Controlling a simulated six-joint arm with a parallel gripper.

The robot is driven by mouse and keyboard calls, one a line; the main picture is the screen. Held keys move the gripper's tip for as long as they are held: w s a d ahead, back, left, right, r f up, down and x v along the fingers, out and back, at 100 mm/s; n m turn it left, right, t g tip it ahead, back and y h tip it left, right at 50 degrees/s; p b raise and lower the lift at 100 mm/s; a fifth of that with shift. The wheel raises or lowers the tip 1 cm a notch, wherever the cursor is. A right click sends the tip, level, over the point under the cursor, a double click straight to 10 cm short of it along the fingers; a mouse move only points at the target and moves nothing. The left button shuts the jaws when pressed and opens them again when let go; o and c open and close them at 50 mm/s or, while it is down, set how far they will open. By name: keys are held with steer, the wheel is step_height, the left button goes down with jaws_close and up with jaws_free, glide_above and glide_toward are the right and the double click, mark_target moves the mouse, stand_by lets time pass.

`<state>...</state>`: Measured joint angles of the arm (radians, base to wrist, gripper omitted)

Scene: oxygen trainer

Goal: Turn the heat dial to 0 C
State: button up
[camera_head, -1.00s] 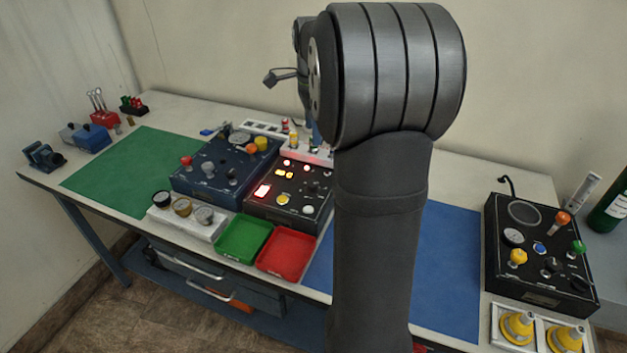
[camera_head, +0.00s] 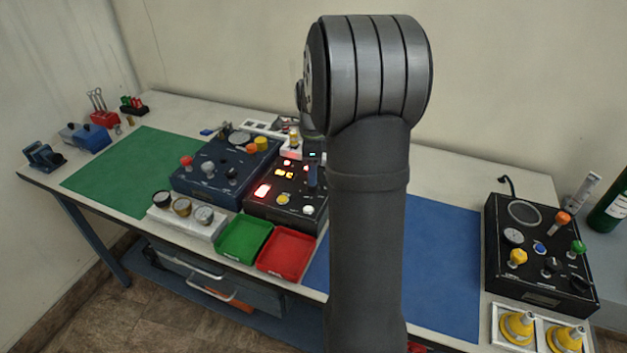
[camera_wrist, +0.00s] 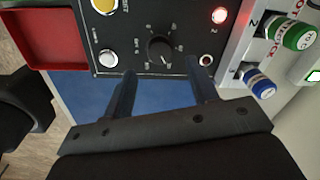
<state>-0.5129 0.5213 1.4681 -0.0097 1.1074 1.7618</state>
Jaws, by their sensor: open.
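A black round dial (camera_wrist: 160,49) with pale scale marks around it sits on the black control panel (camera_wrist: 118,55) in the wrist view. Its label and setting are too small to read. My gripper (camera_wrist: 160,66) is open, its two blue fingers apart and empty. The fingertips appear just short of the dial in the picture, one to each side of its line; I cannot tell their height above the panel. In the head view, the same panel (camera_head: 262,208) has lit red and yellow lamps, and my gripper partly covers its right side.
A white button (camera_wrist: 107,58), a yellow button (camera_wrist: 104,5) and a lit red lamp (camera_wrist: 219,15) surround the dial. A red tray (camera_head: 287,254) and green tray (camera_head: 243,239) lie in front. A white unit with green and blue knobs (camera_wrist: 262,86) stands close beside the panel.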

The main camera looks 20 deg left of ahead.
step_height(320, 180, down, 5)
steer(key=shift+w+r, duration=0.1)
steer(key=shift+w, duration=0.05)
steer(key=c, duration=1)
